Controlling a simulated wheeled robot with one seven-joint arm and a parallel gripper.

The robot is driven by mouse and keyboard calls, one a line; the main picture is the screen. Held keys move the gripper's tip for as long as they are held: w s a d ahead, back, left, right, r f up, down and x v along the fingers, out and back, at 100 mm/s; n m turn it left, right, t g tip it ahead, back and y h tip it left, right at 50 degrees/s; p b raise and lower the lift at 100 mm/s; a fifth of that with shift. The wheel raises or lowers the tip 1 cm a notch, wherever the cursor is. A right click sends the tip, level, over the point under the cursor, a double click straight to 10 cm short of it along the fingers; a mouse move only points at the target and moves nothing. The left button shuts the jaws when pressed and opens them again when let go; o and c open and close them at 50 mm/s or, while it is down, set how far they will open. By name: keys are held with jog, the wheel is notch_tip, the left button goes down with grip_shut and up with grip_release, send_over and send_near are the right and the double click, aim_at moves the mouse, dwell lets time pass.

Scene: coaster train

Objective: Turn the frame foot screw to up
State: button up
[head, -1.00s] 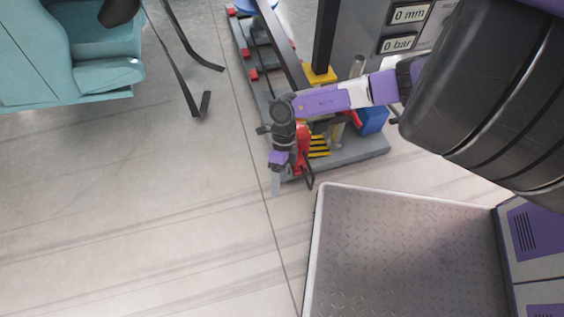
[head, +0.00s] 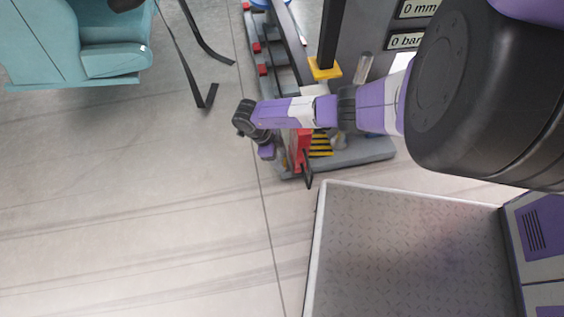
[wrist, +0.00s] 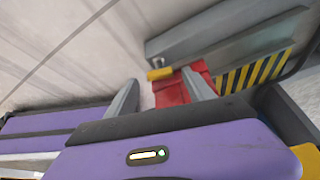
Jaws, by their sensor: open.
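In the wrist view, a small grey metal piece (wrist: 157,62) stands by a yellow block (wrist: 160,74), beside a grey beam. It may be the frame foot screw; its setting cannot be read. A red part (wrist: 181,88) lies just below it and also shows in the head view (head: 301,150). My gripper (wrist: 160,79) is open, its two grey fingers apart, with the yellow block and red part seen between them. No contact shows. In the head view my gripper (head: 267,153) hangs just left of the red part, its fingertips hard to make out.
Yellow-black stripes (head: 320,143) mark the frame right of the red part, with a dark handle (head: 307,168) in front. A teal seat (head: 110,60) with dangling straps is upper left. The floor at left is clear.

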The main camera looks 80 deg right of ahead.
jog(key=shift+x, duration=0.85)
jog(key=shift+c, duration=0.4)
